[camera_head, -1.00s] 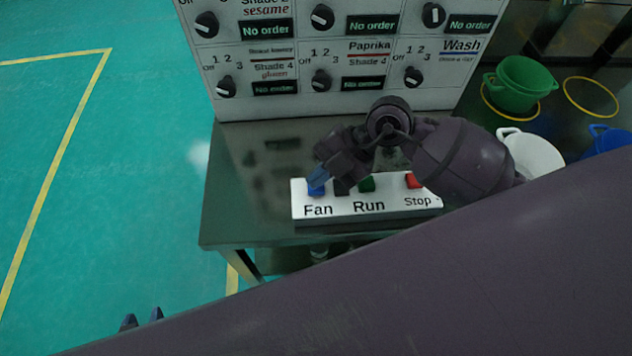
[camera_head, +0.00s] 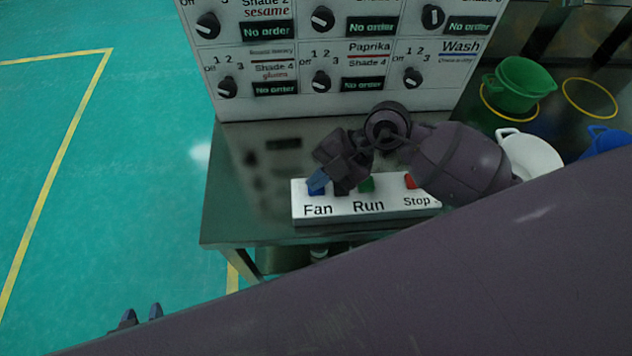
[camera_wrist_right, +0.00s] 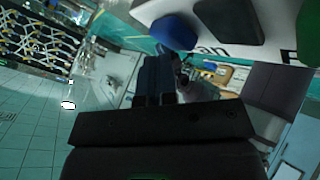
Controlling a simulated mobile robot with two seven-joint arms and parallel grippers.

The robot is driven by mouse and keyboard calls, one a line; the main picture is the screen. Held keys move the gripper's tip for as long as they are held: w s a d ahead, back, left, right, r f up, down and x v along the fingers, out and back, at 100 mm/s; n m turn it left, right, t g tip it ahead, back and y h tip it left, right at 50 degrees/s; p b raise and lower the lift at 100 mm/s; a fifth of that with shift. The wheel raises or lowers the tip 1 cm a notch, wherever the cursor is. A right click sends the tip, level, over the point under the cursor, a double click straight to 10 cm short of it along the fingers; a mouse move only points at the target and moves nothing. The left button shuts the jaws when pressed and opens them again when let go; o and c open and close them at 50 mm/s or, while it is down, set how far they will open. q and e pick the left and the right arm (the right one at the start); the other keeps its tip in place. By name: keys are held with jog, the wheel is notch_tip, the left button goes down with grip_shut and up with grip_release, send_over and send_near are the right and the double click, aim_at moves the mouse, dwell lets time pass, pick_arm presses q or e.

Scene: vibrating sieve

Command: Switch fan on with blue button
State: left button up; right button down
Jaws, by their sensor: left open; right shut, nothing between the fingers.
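The white button panel (camera_head: 375,205) lies on the dark table, labelled Fan, Run and Stop. The blue button (camera_head: 316,191) is at its left end above the word Fan. It also shows at the top of the right wrist view (camera_wrist_right: 174,32). My right gripper (camera_head: 318,180) is shut and empty, its bluish fingertips at the blue button and partly covering it. In the right wrist view its fingers (camera_wrist_right: 157,62) end close to the blue button; I cannot tell whether they touch. My left gripper (camera_head: 141,314) is open and empty at the lower left, over the floor.
A black button (camera_wrist_right: 228,20), a green button (camera_head: 366,185) and a red button (camera_head: 410,181) sit along the panel. A control cabinet (camera_head: 335,105) with knobs stands behind. Green (camera_head: 518,82), white (camera_head: 532,155) and blue (camera_head: 606,140) containers stand at right.

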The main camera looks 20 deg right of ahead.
pick_arm(q)
jog(key=shift+s, duration=0.2)
pick_arm(e)
jog(key=shift+f, duration=0.15)
pick_arm(q)
jog(key=shift+s+f, duration=0.15)
jog(key=shift+s, duration=0.1)
pick_arm(e)
jog(key=shift+f, duration=0.25)
pick_arm(q)
jog(key=shift+w, duration=0.45)
pick_arm(e)
jog(key=shift+f, duration=0.1)
pick_arm(q)
jog(key=shift+r, duration=0.3)
pick_arm(e)
jog(key=shift+r+p, duration=0.85)
jog(key=shift+r, duration=0.15)
pick_arm(q)
notch_tip(320, 180, up, 2)
jog(key=shift+w+r, duration=0.1)
jog(key=shift+r, duration=0.15)
jog(key=shift+w, duration=0.1)
